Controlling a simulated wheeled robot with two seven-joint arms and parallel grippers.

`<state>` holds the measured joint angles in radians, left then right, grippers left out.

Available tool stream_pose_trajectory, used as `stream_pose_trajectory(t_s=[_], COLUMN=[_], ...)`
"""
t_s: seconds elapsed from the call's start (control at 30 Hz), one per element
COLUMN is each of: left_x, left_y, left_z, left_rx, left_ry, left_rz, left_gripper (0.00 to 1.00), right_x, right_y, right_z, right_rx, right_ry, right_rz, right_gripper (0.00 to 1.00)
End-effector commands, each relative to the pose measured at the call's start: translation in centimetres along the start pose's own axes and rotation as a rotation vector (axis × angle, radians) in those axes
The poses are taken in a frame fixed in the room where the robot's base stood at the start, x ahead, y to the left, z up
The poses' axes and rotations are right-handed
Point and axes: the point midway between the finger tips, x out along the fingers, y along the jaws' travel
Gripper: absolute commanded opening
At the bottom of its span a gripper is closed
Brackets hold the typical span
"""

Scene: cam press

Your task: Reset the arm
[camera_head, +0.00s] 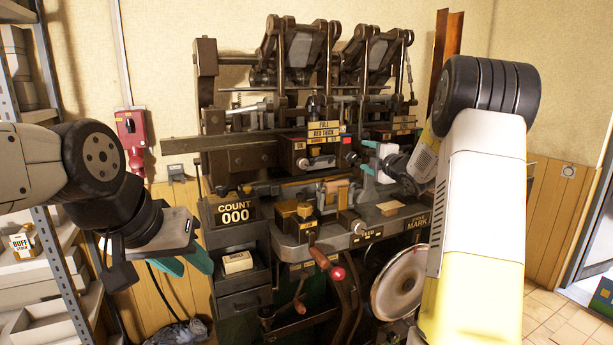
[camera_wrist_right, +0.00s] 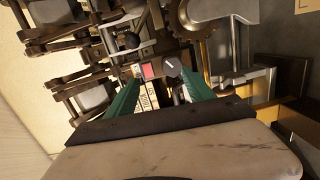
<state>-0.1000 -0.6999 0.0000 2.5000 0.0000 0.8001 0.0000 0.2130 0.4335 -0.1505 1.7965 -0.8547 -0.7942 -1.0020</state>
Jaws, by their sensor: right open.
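My right arm comes in from the right in the head view and reaches to the press (camera_head: 235,158). My right gripper (camera_head: 367,157) is open and empty in front of the press, beside the small control panel. In the right wrist view, the green fingers of my right gripper (camera_wrist_right: 160,92) stand apart, with a red square button (camera_wrist_right: 148,70) and a dark round knob (camera_wrist_right: 171,66) beyond them. I cannot tell whether they touch anything. My left gripper (camera_head: 183,264) hangs at the left, apart from the press, with its teal fingers partly hidden behind its body.
A counter sign (camera_head: 235,212) reads "COUNT 000". A red-knobbed lever (camera_head: 337,273) sticks out at the front, beside a large pale wheel (camera_head: 399,284). A drawer with a small box (camera_head: 237,262) is below the counter. A metal shelf (camera_head: 62,262) stands left; a red switch box (camera_head: 131,128) is on the wall.

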Motion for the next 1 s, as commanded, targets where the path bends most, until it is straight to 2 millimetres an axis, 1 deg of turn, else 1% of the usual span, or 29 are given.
stream_pose_trajectory(t_s=[0.03,0.07,0.1,0.17,0.2,0.27,0.3,0.37,0.4,0.47,0.5,0.57,0.6,0.7,0.8,0.83,0.9,1.0], left_x=[0.0,0.0,0.0,0.0,0.0,0.0,0.0,0.0,0.0,0.0,0.0,0.0,0.0,0.0,0.0,0.0,0.0,0.0], left_y=[0.0,0.0,0.0,0.0,0.0,0.0,0.0,0.0,0.0,0.0,0.0,0.0,0.0,0.0,0.0,0.0,0.0,0.0], left_z=[0.0,0.0,0.0,0.0,0.0,0.0,0.0,0.0,0.0,0.0,0.0,0.0,0.0,0.0,0.0,0.0,0.0,0.0], left_rx=[0.000,0.000,0.000,0.000,0.000,0.000,0.000,0.000,0.000,0.000,0.000,0.000,0.000,0.000,0.000,0.000,0.000,0.000], left_ry=[0.000,0.000,0.000,0.000,0.000,0.000,0.000,0.000,0.000,0.000,0.000,0.000,0.000,0.000,0.000,0.000,0.000,0.000], left_rz=[0.000,0.000,0.000,0.000,0.000,0.000,0.000,0.000,0.000,0.000,0.000,0.000,0.000,0.000,0.000,0.000,0.000,0.000], left_gripper=[0.36,0.36,0.36,0.36,0.36,0.36,0.36,0.36,0.36,0.36,0.36,0.36,0.36,0.36,0.36,0.36,0.36,0.36], right_x=[-1.3,-2.3,-3.6,-6.0,-7.7,-10.5,-12.5,-15.6,-17.8,-21.2,-23.6,-27.1,-29.4,-34.3,-37.9,-38.8,-40.2,-41.2], right_y=[2.0,2.8,3.6,4.4,4.6,4.8,4.6,4.0,3.4,2.3,1.4,-0.1,-1.1,-3.4,-5.3,-5.7,-6.4,-7.0], right_z=[-0.6,-0.8,-1.2,-2.0,-2.6,-4.0,-4.9,-6.7,-8.0,-10.2,-11.7,-14.2,-15.7,-19.1,-21.8,-22.3,-23.3,-24.0], right_rx=[0.073,0.131,0.213,0.346,0.435,0.570,0.659,0.795,0.884,1.016,1.101,1.223,1.295,1.443,1.539,1.560,1.595,1.617], right_ry=[-0.047,-0.081,-0.127,-0.195,-0.238,-0.298,-0.337,-0.393,-0.427,-0.480,-0.515,-0.566,-0.599,-0.672,-0.729,-0.743,-0.768,-0.787], right_rz=[-0.014,-0.031,-0.055,-0.093,-0.118,-0.158,-0.187,-0.233,-0.267,-0.321,-0.360,-0.424,-0.467,-0.564,-0.644,-0.663,-0.695,-0.721], right_gripper=[0.61,0.61,0.61,0.61,0.61,0.61,0.61,0.61,0.61,0.61,0.61,0.61,0.61,0.61,0.61,0.61,0.61,0.61])
